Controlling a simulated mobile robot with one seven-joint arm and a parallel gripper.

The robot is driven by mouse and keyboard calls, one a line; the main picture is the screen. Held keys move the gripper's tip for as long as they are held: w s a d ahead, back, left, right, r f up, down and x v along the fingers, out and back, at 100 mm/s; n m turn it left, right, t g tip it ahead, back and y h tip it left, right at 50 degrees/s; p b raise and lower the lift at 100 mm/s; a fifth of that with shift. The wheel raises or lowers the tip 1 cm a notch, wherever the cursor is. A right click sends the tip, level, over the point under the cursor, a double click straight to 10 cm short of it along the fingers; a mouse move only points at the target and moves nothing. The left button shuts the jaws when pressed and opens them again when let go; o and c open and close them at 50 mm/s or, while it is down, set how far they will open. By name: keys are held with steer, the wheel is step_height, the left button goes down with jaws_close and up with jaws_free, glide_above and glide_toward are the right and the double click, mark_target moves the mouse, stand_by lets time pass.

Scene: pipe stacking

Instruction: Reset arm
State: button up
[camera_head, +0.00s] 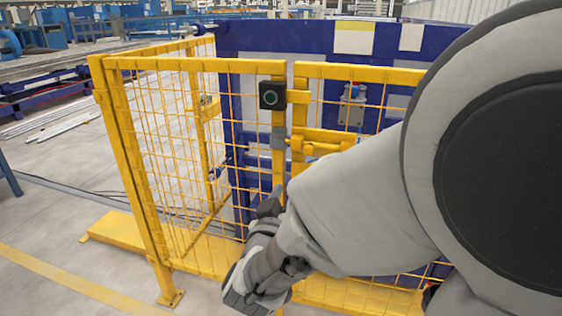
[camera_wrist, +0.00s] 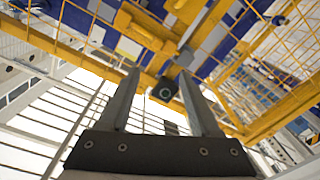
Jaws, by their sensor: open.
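My gripper (camera_wrist: 159,76) shows in the wrist view with its two dark fingers apart and nothing between them but background. In the head view my arm reaches in from the right. Its wrist end hangs low in front of the yellow fence (camera_head: 215,66), and my fingertips are hard to make out there. A black box with a round button (camera_head: 271,96) sits on the fence post above my wrist. The same button box (camera_wrist: 166,89) shows beyond my fingers in the wrist view, apart from them as far as I can tell.
A yellow latch bar (camera_head: 325,136) crosses the fence right of the post. A dark blue structure (camera_head: 270,40) stands behind the mesh. My arm hides much of the right side. Open grey floor (camera_head: 50,220) lies at the left.

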steer(key=shift+w, duration=0.1)
steer(key=s+d+m+g+y, duration=0.1)
steer(key=s+d+g+y, duration=0.2)
steer(key=s, duration=0.4)
steer(key=s+d+f+g, duration=0.1)
steer(key=s+d+g, duration=0.3)
steer(key=s+g, duration=0.15)
steer(key=s+d+m+g+y, duration=0.1)
steer(key=s+d+g+y, duration=0.15)
steer(key=s, duration=0.45)
step_height(320, 180, up, 15)
steer(key=s+d+p, duration=0.1)
steer(key=p, duration=1.4)
steer(key=shift+s+d+f+g, duration=0.15)
steer(key=shift+s+f+g, duration=0.05)
steer(key=shift+g, duration=0.2)
steer(key=shift+h, duration=0.25)
